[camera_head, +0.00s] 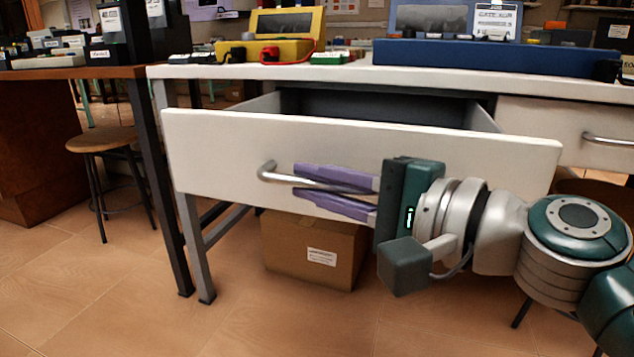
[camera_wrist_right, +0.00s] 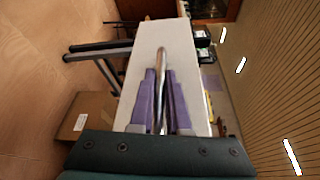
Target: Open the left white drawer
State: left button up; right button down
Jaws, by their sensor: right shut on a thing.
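The left white drawer (camera_head: 215,149) is pulled part-way out of the white table, and its dark inside shows behind the front panel. Its front also shows in the right wrist view (camera_wrist_right: 185,50). A metal bar handle (camera_head: 268,171) runs across the front. My right gripper (camera_head: 300,187) has its purple fingers above and below the handle and is shut on it. In the right wrist view the handle (camera_wrist_right: 161,55) runs between the two fingers (camera_wrist_right: 160,80). My left gripper is not in view.
A second white drawer (camera_head: 562,140) at the right looks closed. A cardboard box (camera_head: 290,240) stands on the floor beneath the open drawer. Electronic devices, one yellow (camera_head: 255,50) and one blue (camera_head: 450,55), stand on the white tabletop (camera_head: 200,71). A stool (camera_head: 100,139) stands at the left.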

jog(key=c, duration=0.9)
grip_release()
jog(key=p+v, duration=0.2)
jog(key=v, duration=0.8)
